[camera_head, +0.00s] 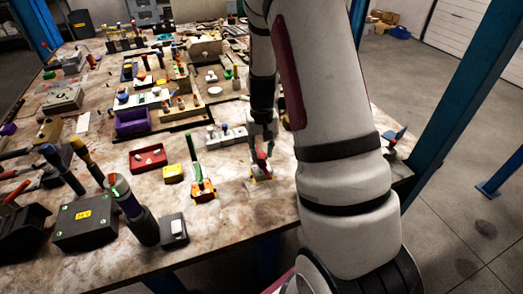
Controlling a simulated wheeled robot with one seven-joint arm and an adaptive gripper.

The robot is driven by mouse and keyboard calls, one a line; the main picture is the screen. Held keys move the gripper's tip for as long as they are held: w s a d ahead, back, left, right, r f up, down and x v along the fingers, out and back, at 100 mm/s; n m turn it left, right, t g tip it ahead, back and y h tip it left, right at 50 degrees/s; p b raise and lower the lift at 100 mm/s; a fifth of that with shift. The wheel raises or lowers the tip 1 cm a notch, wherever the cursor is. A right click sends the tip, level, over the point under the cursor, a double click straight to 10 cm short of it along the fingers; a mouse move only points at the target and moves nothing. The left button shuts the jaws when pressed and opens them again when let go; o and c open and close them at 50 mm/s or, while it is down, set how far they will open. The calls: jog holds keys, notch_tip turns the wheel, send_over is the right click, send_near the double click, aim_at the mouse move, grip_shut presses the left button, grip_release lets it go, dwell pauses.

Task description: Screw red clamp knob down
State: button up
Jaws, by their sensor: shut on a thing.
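My gripper (262,139) points down over the right part of the workbench, beside my large white arm. It is shut on the red clamp knob (262,156), a small red shape just below the fingers. Under the knob is a small yellowish base (261,173) on a pale patch of the bench. The fingers hide part of the knob, and the thread below it is too small to make out. The knob looks roughly upright.
An orange block with a green handle (202,190) stands close to the left. A red tray (148,158), a yellow box (173,173) and a rack with white pegs (226,136) are nearby. My arm hides the bench to the right. Bare bench (235,232) lies in front.

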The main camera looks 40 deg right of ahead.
aim_at(261, 156)
jog(key=shift+s+a+m, duration=0.15)
jog(key=shift+a+m, duration=0.05)
jog(key=shift+m, duration=0.1)
dwell(1.0)
jog(key=o, duration=1)
jog(key=shift+o, duration=0.2)
jog(key=shift+d+r, duration=0.1)
jog(key=shift+r, duration=0.15)
notch_tip(261, 156, up, 12)
jog(key=shift+f, duration=0.2)
